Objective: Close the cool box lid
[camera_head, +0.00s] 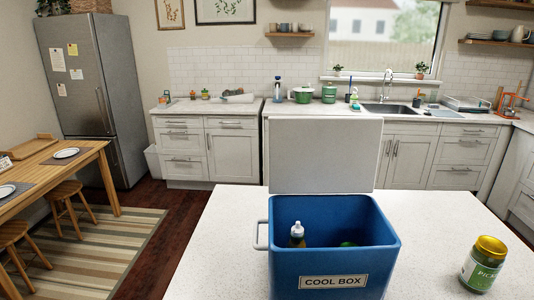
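The blue cool box (334,264) stands on the white countertop in the lower middle of the head view, with a "COOL BOX" label on its front. Its pale grey lid (322,155) stands upright at the back edge, fully open. Inside the box I see a bottle with a white cap (297,235) at the left and something green (348,244) low down, mostly hidden by the front wall. A grey handle (260,236) sticks out at the box's left side. Neither of my grippers shows in this view.
The countertop left of the box is clear. A wooden table (60,170) with stools is at the far left. Kitchen cabinets, a sink and a fridge (90,90) are behind.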

